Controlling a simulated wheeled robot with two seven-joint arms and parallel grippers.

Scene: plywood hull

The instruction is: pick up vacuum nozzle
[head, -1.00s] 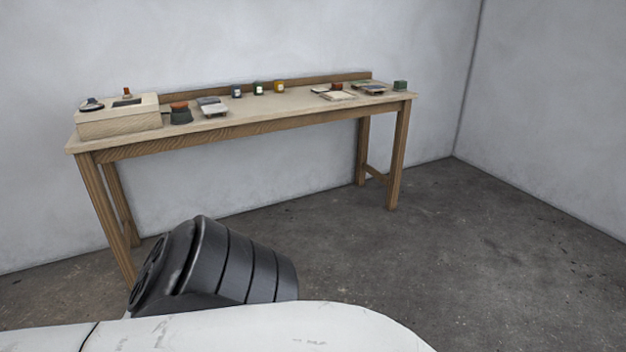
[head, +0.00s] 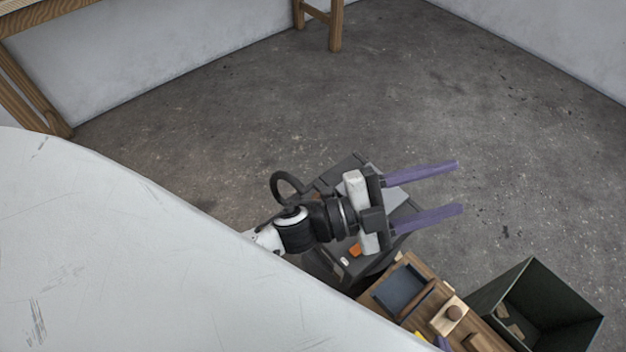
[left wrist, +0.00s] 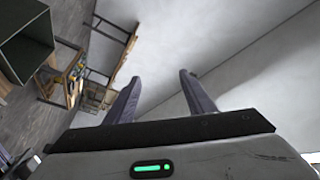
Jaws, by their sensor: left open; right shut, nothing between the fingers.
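My left gripper (head: 460,187) is open and empty, its two purple fingers pointing right in the head view; its open fingers also show in the left wrist view (left wrist: 159,76). Behind and below it is a dark boxy machine (head: 362,264) with an orange part. A black curved hose-like piece (head: 284,182) shows left of the gripper; I cannot tell what it belongs to. I cannot make out the vacuum nozzle for certain. Only a small purple tip of my right gripper (head: 443,343) shows at the bottom edge, shut and empty, over the wooden bench.
A wooden bench (head: 381,295) at the bottom holds a blue-grey tray (head: 401,288) and a wooden block with a round knob (head: 449,314). A dark green open bin (head: 572,316) stands right of it. Part of a table (head: 32,17) shows upper left. The grey floor (head: 400,90) beyond is clear.

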